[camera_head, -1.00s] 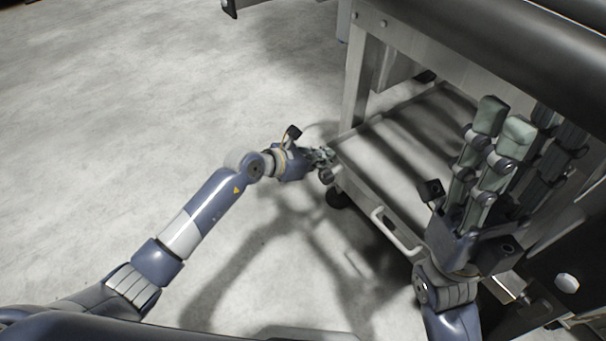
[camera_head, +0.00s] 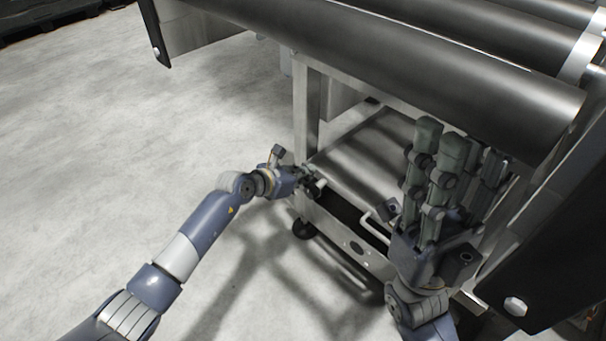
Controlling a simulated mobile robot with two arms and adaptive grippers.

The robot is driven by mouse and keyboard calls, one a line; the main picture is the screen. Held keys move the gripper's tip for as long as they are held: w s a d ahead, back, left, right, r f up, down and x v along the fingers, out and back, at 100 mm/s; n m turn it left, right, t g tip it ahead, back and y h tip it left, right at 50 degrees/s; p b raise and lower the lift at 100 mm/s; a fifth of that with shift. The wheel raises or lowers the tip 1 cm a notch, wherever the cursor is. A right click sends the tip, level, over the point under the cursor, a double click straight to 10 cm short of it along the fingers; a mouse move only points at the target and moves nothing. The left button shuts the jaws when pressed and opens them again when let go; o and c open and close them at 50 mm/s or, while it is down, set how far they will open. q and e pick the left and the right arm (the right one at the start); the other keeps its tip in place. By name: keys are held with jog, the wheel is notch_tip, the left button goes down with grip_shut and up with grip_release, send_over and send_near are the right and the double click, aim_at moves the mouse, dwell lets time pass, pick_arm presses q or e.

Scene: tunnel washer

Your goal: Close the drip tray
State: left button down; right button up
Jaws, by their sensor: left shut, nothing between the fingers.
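The drip tray (camera_head: 350,163) is a flat metal tray low under the machine, with a pale bar handle (camera_head: 377,230) on its front. A dark gap shows below its front edge. My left gripper (camera_head: 316,184) is shut and empty at the tray's front left corner; I cannot tell whether it touches. My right gripper (camera_head: 457,145) is open and empty, fingers pointing up, in front of the tray's right part, which it hides.
Large dark rollers (camera_head: 400,62) run above the tray. A metal leg (camera_head: 306,105) stands at its left, with a castor (camera_head: 304,229) below the frame. A dark side panel (camera_head: 550,235) is at the right.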

pick_arm(q)
jog(key=v, duration=1.2)
jog(key=shift+a+f, duration=0.1)
jog(key=shift+a, duration=0.05)
